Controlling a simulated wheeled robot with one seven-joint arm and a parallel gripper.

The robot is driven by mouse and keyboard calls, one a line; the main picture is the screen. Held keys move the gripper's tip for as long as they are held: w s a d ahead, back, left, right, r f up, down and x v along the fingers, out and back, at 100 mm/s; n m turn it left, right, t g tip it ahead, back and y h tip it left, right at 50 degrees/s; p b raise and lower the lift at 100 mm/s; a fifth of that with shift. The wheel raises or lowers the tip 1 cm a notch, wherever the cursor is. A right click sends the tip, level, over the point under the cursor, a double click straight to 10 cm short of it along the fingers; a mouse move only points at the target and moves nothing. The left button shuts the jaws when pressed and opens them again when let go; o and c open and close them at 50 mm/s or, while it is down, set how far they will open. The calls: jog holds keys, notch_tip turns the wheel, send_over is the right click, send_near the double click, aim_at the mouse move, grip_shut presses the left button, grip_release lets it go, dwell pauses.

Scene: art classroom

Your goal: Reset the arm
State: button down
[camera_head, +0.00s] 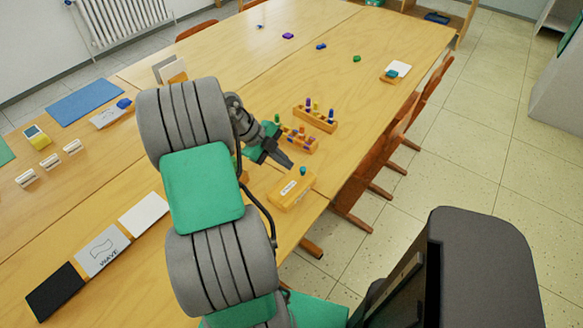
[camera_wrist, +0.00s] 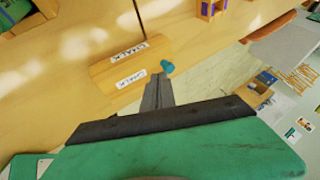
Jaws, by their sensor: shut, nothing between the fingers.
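My gripper (camera_head: 284,162) is at the end of my bent grey and green arm, over the near right part of the wooden table (camera_head: 262,90). Its fingers are shut with nothing between them. In the wrist view the closed gripper (camera_wrist: 158,92) points toward a wooden box labelled CHALK (camera_wrist: 118,62). A small teal piece (camera_wrist: 167,66) shows at the box's right end. I cannot tell the gap between fingertips and box.
Two wooden holders with coloured pieces, a farther one (camera_head: 322,122) and a nearer one (camera_head: 301,144), stand beyond my gripper. Wooden chairs (camera_head: 375,165) line the table's right edge. White and black cards (camera_head: 102,250) lie at the left. Tiled floor (camera_head: 470,150) is open at the right.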

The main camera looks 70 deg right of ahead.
jog(key=w+a+r+n+t+h, duration=0.1)
jog(key=w+a+r+n+t, duration=0.1)
jog(key=w+a+r+n, duration=0.35)
jog(key=w+a+r+n+t, duration=0.2)
jog(key=w+a+n, duration=0.3)
jog(key=w, duration=0.4)
jog(key=w+a+r+n+t+p, duration=0.25)
jog(key=w+a+n, duration=0.45)
jog(key=a+n, duration=0.45)
jog(key=s+a+r+n+t+y, duration=0.1)
jog(key=a+r+n+t+y, duration=0.1)
jog(key=a+n, duration=1.6)
jog(key=a+t+y, duration=0.1)
jog(key=a, duration=0.3)
jog(key=shift+s+n+y, duration=0.3)
jog(key=shift+n, duration=0.1)
